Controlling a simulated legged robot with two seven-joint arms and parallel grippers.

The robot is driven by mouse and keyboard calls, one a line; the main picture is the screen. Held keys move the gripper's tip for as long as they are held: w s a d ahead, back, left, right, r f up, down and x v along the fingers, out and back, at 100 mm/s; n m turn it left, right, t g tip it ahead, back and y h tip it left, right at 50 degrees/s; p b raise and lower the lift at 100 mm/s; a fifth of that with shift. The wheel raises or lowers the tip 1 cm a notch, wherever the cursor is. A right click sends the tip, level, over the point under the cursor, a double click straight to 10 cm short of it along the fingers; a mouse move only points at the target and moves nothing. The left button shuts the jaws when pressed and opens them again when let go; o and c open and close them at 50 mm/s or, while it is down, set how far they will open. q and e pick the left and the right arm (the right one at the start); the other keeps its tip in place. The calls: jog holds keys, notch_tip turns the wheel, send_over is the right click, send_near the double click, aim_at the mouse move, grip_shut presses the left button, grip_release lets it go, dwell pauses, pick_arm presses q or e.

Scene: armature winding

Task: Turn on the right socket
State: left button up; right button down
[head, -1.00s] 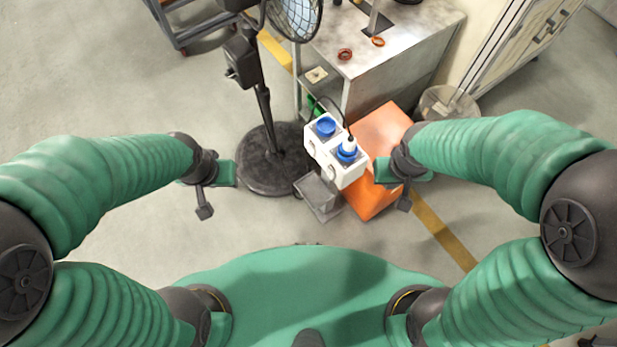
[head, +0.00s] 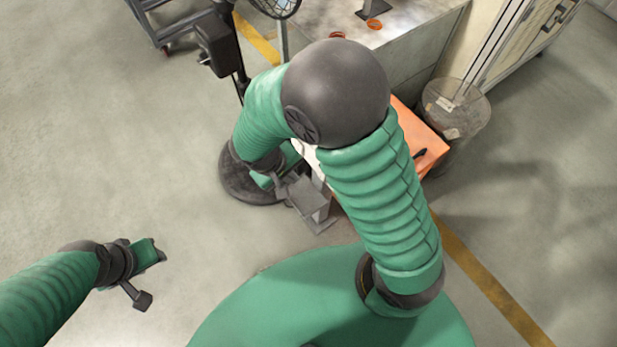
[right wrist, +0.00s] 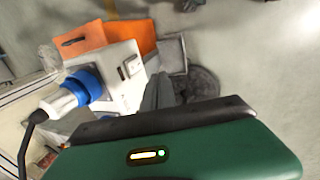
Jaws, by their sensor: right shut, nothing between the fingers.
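The white socket box (right wrist: 122,75) shows in the right wrist view, with a white plug (right wrist: 62,101) in a blue socket (right wrist: 88,83) on one side. A small switch (right wrist: 131,67) is on its other visible face. In the head view my right arm hides nearly all of the box; only a white sliver (head: 308,152) shows. My right gripper (right wrist: 158,93) is shut and empty, its fingers close to the box's edge; I cannot tell whether they touch. My left gripper (head: 158,252) hangs over bare floor at left, away from the box; its finger opening is unclear.
An orange box (head: 418,140) stands behind my right arm, near a bin (head: 458,105). A metal-topped bench (head: 425,22) is behind. Floor at left is clear.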

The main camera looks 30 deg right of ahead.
aim_at(322, 175)
jog(key=d+f+b, duration=0.3)
jog(key=d+f, duration=0.4)
jog(key=f, duration=0.3)
jog(key=shift+w+d, duration=0.3)
jog(key=shift+d+f, duration=0.1)
jog(key=shift+d, duration=0.1)
jog(key=shift+r+p, duration=0.4)
jog(key=shift+r, duration=0.4)
